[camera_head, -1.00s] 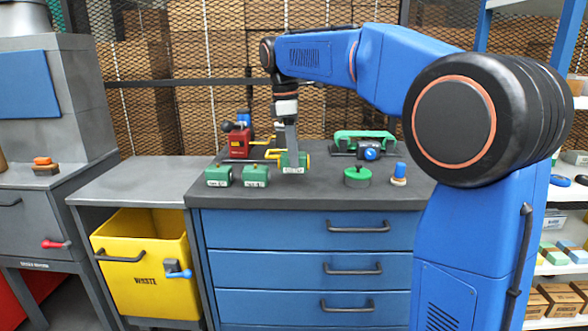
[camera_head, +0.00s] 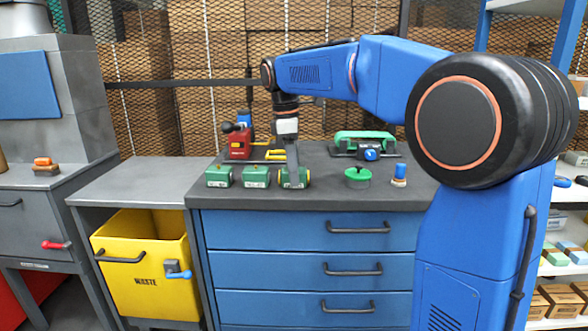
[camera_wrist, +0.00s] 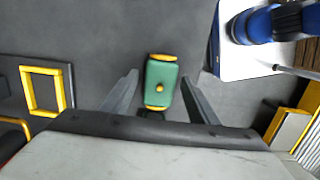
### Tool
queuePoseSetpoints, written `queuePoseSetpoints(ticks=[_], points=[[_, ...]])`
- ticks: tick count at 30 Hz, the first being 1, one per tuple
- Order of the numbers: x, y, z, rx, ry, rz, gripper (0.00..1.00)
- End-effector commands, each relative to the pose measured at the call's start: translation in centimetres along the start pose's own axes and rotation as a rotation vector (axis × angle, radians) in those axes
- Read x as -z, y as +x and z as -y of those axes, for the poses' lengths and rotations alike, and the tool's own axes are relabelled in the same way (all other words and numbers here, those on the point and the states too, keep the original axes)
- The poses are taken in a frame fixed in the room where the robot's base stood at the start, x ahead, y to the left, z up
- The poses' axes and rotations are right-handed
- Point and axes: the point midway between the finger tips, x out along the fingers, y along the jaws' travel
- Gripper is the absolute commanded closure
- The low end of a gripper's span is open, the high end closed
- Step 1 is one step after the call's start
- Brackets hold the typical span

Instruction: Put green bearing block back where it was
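A green block with yellow ends (camera_head: 303,180), likely the bearing block, sits on the dark bench top at the right end of a row of green blocks. One finger of my gripper (camera_head: 294,184) partly covers it in the head view. In the wrist view the block (camera_wrist: 160,82) lies between the two fingers of my gripper (camera_wrist: 160,78), with a visible gap on each side. The gripper is open. Two other green blocks with pale labels, a left one (camera_head: 219,177) and a middle one (camera_head: 256,177), stand left of it; the labels are unreadable.
A red device (camera_head: 239,144) and yellow frames (camera_head: 275,155) are behind the row. A green-topped fixture (camera_head: 364,140), a round green part (camera_head: 357,178) and a blue-capped piece (camera_head: 399,174) stand to the right. A yellow waste bin (camera_head: 145,285) is lower left.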

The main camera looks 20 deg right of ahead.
Motion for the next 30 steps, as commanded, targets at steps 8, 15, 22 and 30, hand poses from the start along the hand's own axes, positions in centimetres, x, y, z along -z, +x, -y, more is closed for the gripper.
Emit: queuePoseSetpoints(ticks=[8, 15, 22, 30], points=[[0.0, -0.4, 0.0, 0.000, 0.000, 0.000, 0.46], [0.0, -3.9, -0.1, -0.003, 0.000, -0.001, 0.46], [0.0, -8.3, -0.1, -0.001, 0.000, -0.001, 0.46], [0.0, -11.6, 0.0, -0.001, 0.000, 0.000, 0.46]])
